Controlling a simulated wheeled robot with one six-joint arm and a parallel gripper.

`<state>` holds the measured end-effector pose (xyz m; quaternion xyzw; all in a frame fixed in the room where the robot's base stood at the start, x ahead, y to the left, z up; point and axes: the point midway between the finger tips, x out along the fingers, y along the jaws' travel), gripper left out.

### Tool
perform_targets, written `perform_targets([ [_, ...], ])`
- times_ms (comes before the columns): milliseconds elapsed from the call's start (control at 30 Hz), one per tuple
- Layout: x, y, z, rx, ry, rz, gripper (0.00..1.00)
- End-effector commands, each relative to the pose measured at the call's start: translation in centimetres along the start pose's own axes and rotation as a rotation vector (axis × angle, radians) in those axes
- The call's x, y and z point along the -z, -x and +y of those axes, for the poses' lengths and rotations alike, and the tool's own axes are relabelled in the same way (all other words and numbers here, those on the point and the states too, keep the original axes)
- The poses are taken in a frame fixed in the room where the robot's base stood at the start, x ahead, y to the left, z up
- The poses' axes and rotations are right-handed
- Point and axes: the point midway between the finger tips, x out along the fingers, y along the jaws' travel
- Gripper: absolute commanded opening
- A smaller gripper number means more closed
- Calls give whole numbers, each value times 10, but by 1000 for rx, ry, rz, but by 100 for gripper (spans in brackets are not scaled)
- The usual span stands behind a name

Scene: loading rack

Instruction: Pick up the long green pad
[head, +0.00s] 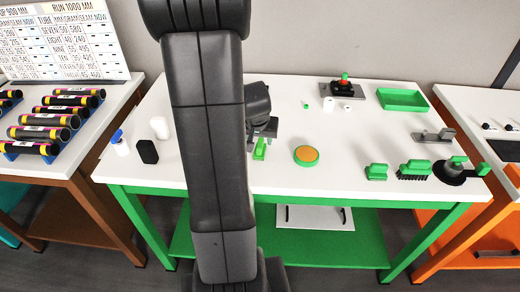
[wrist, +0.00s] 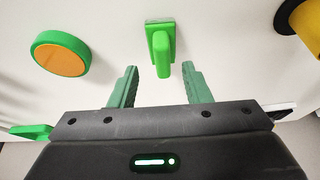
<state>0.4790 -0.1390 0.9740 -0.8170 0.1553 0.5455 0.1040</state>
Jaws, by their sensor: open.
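A long green pad (wrist: 161,45), a flat base with a raised green grip along it, lies on the white tabletop. In the wrist view it sits just beyond my fingertips, roughly centred between them. In the head view the pad (head: 260,149) shows near the table's front, beside my gripper (head: 263,128); my arm covers the area left of it. My gripper (wrist: 160,72) is open and empty, its two green fingers apart, with the pad's near end close to the gap between the tips. I cannot tell the height between fingers and pad.
A round green disc with an orange top (head: 306,155) lies right of the pad. Green-handled tools (head: 414,168) stand at the right front. A green tray (head: 402,99) is at the back right. A black block (head: 147,151) and white items stand left of my arm.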

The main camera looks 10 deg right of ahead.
Motion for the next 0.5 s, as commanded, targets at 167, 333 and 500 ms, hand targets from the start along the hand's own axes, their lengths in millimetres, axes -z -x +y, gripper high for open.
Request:
perform_targets([
  [167, 2, -14, -1, -1, 1, -5, 44],
  [333, 4, -35, -3, -1, 0, -5, 44],
  [500, 5, -49, -3, -1, 1, -2, 44],
])
